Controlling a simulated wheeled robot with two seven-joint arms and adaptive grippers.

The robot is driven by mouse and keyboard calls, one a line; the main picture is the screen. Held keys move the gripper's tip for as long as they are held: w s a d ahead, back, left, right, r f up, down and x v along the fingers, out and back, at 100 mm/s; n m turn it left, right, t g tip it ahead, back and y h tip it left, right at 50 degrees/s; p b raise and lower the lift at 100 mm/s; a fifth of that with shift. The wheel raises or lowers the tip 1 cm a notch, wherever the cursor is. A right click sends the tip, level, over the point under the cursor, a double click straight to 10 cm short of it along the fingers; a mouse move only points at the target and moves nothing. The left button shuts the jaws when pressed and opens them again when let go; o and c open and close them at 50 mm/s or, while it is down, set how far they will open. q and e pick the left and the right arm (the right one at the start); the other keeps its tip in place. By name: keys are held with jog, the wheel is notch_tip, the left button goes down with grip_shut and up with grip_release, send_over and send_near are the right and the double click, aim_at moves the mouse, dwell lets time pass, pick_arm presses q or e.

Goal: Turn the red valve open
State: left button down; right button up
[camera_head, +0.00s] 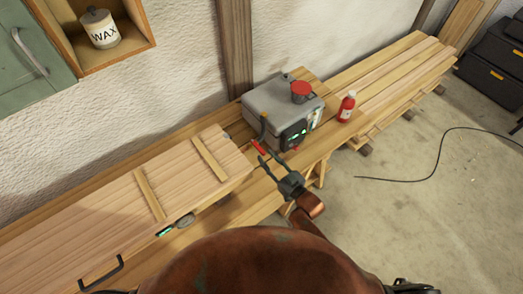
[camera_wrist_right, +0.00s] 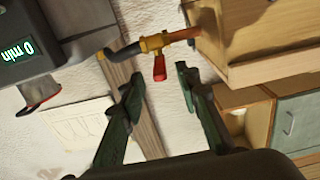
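The red valve (camera_head: 257,146) is a small red lever beside the grey box, between it and the long wooden chest. In the right wrist view the red lever (camera_wrist_right: 160,68) hangs from a brass pipe fitting (camera_wrist_right: 155,43), with a black elbow at one side. My right gripper (camera_head: 268,158) is open and empty, its green fingers pointing at the valve. In the wrist view the lever shows just beyond and between the fingertips (camera_wrist_right: 160,83); I see no clear contact.
The grey box (camera_head: 268,104) with a red cap (camera_head: 301,89) and lit display stands right of the valve. A red bottle (camera_head: 346,107) is farther right on the bench. The wooden chest (camera_head: 110,205) lies left. Open floor (camera_head: 400,220) is at the right, with a black cable.

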aim_at(262, 150)
jog(key=shift+x, duration=2.2)
grip_shut()
